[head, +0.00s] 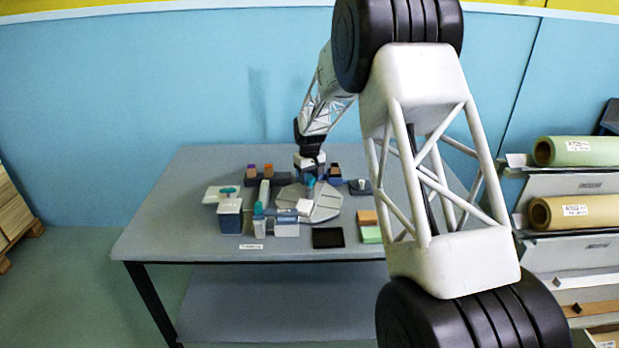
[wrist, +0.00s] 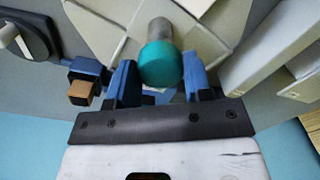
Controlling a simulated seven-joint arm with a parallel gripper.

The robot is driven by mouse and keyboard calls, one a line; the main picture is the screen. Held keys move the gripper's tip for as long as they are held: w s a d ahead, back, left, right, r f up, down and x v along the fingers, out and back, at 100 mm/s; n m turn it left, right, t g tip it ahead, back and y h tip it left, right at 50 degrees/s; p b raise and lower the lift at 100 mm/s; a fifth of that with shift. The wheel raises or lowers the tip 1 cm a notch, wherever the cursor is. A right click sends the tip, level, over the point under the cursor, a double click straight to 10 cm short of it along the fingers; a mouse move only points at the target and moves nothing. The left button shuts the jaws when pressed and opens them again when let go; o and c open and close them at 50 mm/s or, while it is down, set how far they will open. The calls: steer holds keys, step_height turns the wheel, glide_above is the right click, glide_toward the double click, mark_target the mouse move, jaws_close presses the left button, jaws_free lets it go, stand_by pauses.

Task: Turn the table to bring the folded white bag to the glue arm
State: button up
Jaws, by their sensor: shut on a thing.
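The turntable (head: 326,207) is a pale grey disc near the middle of the table. A grey post with a teal knob (wrist: 160,65) stands up from it; the knob also shows in the head view (head: 310,181). My gripper (wrist: 159,85) is shut on the knob, with one blue finger on each side. In the head view, my gripper (head: 310,166) is at the turntable's far side. A small white piece (head: 304,207) on the disc's near left may be the folded bag. A pale bar (head: 264,193) left of the disc may be the glue arm; I cannot tell.
A blue-grey box (head: 230,216) stands left of the turntable. A black pad (head: 328,237) lies in front, and orange and green stacks (head: 370,228) lie to the right. Small coloured blocks (head: 253,170) sit at the back left. The table's far left is clear.

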steer(key=shift+r+m, duration=0.1)
steer(key=shift+m, duration=7.3)
steer(key=o, duration=1.3)
steer(key=shift+r, duration=3.9)
